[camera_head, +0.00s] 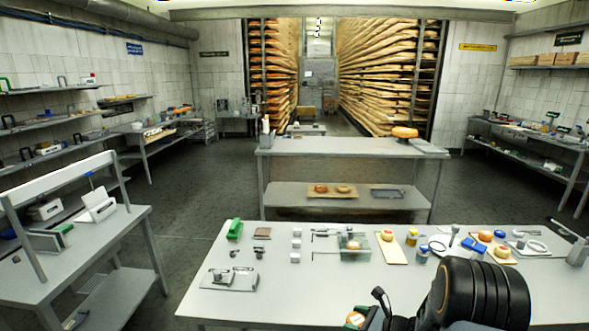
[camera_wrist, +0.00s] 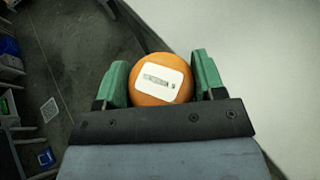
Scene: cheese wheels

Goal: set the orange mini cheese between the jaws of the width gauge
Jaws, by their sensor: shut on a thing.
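The orange mini cheese (camera_wrist: 150,97) is round, with a white printed label on its face. My gripper (camera_wrist: 161,76) is shut on it, with a green finger on each side. In the head view the cheese (camera_head: 355,318) shows small at the bottom edge, partly hidden by my gripper. A grey plate with raised metal parts (camera_head: 229,279) lies at the left front of the near table; it looks like the width gauge. Its jaws are too small to make out clearly. The held cheese is to the right of this plate and apart from it.
The near table (camera_head: 283,302) has clear room between the plate and my gripper. Behind are a green block (camera_head: 235,229), several small white blocks, a glass box (camera_head: 353,246) and a cream board (camera_head: 391,249). My dark arm covers the table's right front.

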